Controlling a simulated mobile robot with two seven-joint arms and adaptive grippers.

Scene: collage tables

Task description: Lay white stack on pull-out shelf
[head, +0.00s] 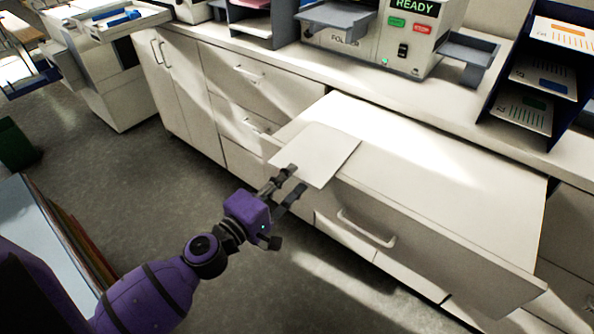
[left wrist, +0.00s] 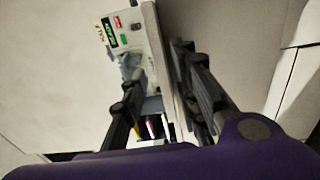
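The white stack (head: 322,152), a thin flat pale sheet-like pile, is at the front left corner of the pulled-out white shelf (head: 440,165), its near edge jutting past the front. Whether it rests fully on the shelf I cannot tell. My left gripper (head: 291,183) is at this near edge, fingers spread, one above and one below it. In the left wrist view the gripper's fingers (left wrist: 155,85) are apart. A thin pale strip, apparently the stack's edge (left wrist: 160,55), runs beside the right finger, with a gap to the left finger. My right gripper is not in view.
A folder machine (head: 395,35) with a READY display stands on the counter behind the shelf. A dark sorter rack (head: 500,85) is at the right. The shelf's middle and right are bare. A blue-grey surface (head: 40,235) is at the lower left.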

